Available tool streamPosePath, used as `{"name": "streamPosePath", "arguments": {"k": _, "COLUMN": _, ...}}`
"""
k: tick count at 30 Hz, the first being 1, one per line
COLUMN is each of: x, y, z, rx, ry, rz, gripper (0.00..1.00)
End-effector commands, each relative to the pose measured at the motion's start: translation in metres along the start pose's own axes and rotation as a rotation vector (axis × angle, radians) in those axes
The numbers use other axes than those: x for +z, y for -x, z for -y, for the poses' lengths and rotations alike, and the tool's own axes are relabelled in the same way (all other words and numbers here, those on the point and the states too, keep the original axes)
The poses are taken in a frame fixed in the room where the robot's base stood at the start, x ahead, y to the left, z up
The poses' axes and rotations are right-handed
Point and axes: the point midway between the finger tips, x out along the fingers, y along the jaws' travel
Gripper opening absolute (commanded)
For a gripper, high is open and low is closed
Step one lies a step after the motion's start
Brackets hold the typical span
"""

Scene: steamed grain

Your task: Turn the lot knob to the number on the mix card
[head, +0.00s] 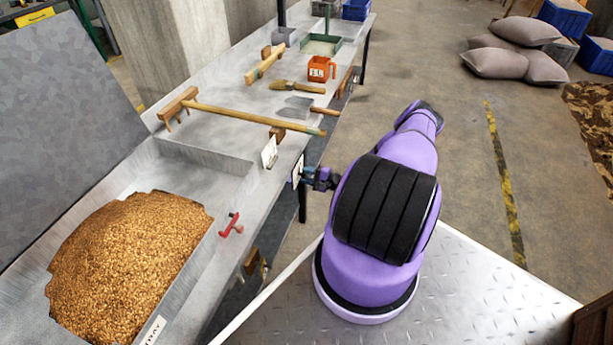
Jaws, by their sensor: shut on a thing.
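A white dial plate (298,169) with dark marks stands on the front edge of the metal bench. My gripper (312,178) is right up against it, shut on the lot knob, which the fingers and the wrist mostly hide. The number at which the knob stands cannot be read. A small white card (269,153) stands upright on the bench just left of the dial. It may be the mix card; its print is too small to read.
Steamed grain (135,265) lies heaped in the metal trough. A small red handle (231,225) is on the trough's front rim.

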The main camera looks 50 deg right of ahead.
Motion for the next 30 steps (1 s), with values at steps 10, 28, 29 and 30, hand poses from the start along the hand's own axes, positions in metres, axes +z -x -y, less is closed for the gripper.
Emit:
{"name": "streamPosePath", "arguments": {"k": 10, "x": -0.0004, "y": 0.0009, "z": -0.0002, "rx": 0.002, "ry": 0.164, "rz": -0.001, "gripper": 0.12}}
{"name": "streamPosePath", "arguments": {"k": 28, "x": -0.0002, "y": 0.001, "z": -0.0005, "rx": 0.002, "ry": 0.202, "rz": -0.001, "gripper": 0.12}}
{"name": "streamPosePath", "arguments": {"k": 29, "x": -0.0002, "y": 0.001, "z": -0.0005, "rx": 0.002, "ry": 0.202, "rz": -0.001, "gripper": 0.38}}
{"name": "streamPosePath", "arguments": {"k": 30, "x": -0.0002, "y": 0.001, "z": -0.0005, "rx": 0.002, "ry": 0.201, "rz": -0.001, "gripper": 0.47}}
